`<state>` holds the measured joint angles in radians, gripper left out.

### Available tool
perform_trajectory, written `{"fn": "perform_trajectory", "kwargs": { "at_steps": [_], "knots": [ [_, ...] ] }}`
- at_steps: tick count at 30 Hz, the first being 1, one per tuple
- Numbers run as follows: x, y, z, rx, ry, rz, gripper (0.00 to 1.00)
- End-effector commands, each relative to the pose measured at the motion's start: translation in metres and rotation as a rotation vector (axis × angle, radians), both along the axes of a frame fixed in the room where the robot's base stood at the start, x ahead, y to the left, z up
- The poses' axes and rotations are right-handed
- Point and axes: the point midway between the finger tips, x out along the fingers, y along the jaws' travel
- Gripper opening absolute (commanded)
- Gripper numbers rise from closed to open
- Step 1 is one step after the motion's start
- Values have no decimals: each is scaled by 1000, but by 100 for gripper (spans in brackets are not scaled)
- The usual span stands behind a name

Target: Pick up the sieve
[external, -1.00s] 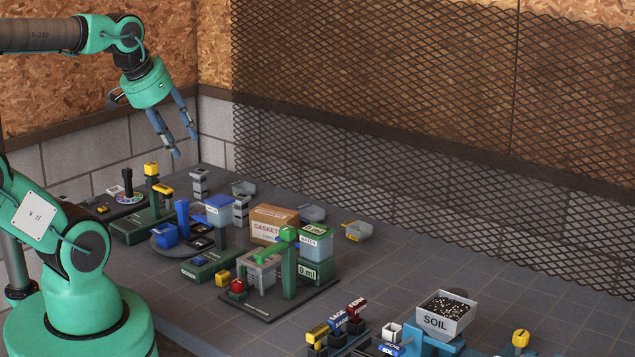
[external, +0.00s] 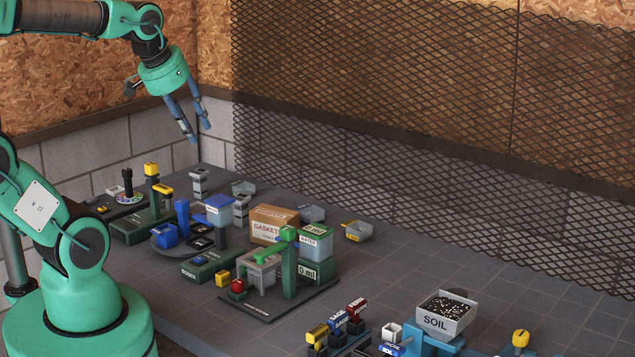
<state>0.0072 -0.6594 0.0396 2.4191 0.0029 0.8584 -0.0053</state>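I cannot single out a sieve with certainty. A pale tray labelled SOIL (external: 445,315), full of dark grains with white specks, sits on a blue stand (external: 427,345) at the lower right. Small open grey containers stand along the back of the table: one at the left (external: 243,188), one behind the gaskets box (external: 312,214), and one with yellow on it (external: 358,231). My gripper (external: 198,134) is open and empty, pointing down. It hangs high above the back left of the table, apart from everything.
A cardboard box labelled GASKETS (external: 267,225), a green water station (external: 290,270) and a blue-topped dispenser (external: 219,211) crowd the middle left. Small labelled blocks (external: 338,325) stand in front. A mesh fence (external: 430,120) runs behind the table (external: 500,270), whose right middle is clear.

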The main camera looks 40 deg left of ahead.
Motion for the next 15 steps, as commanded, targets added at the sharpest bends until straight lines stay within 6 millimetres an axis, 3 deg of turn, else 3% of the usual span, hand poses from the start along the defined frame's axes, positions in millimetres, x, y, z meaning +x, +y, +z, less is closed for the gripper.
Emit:
{"fn": "perform_trajectory", "kwargs": {
  "at_steps": [8, 15],
  "knots": [
    [82, -5, 14, 1, 17, -6, 29],
    [156, -11, 10, 3, 29, -13, 29]
  ]
}}
